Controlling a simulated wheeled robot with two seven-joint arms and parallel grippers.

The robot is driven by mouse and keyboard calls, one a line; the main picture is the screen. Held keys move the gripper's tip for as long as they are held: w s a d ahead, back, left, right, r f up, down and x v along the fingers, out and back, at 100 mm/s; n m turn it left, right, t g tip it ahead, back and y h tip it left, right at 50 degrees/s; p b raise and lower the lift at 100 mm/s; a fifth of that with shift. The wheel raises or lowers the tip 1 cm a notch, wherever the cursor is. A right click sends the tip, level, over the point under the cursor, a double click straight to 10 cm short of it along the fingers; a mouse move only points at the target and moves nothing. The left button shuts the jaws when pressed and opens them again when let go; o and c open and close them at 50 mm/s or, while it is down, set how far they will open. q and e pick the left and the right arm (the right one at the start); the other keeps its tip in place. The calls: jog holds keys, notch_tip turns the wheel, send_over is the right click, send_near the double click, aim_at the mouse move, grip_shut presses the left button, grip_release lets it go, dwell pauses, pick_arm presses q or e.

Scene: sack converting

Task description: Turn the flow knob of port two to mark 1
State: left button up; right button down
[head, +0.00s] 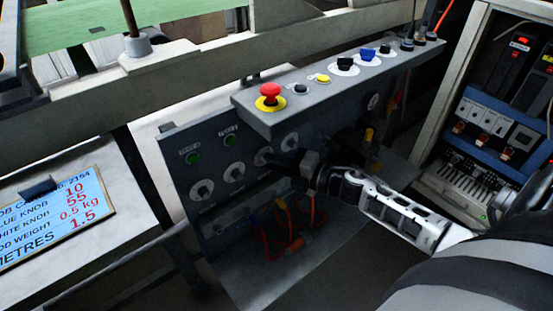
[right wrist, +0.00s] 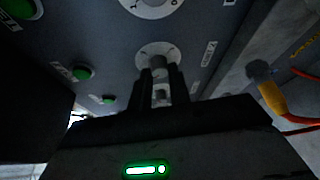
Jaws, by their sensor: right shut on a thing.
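My right gripper (head: 275,160) reaches in from the right to the dark sloped panel (head: 182,222). In the right wrist view its two fingers (right wrist: 157,75) are shut on a small knob (right wrist: 157,56) set in a round white dial. In the head view that dial (head: 262,156) is partly hidden by the gripper. Other dials with dark knobs show on the panel, at the lower left (head: 202,190) and beside it (head: 234,172). My left gripper is not in view.
Above the panel, a grey ledge carries a red emergency button (head: 270,91), a yellow button (head: 322,78) and several knobs. Orange cables (head: 296,228) hang below the gripper. An open electrical cabinet (head: 486,90) stands at right. A blue sign (head: 62,215) lies at left.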

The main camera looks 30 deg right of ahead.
dwell(0.5)
jog(key=c, duration=1.3)
grip_release()
jog(key=p+v, duration=0.1)
jog(key=v, duration=0.7)
jog(key=p+v, duration=0.1)
jog(key=v, duration=0.7)
jog(key=shift+r, duration=0.2)
jog(key=shift+a, duration=0.1)
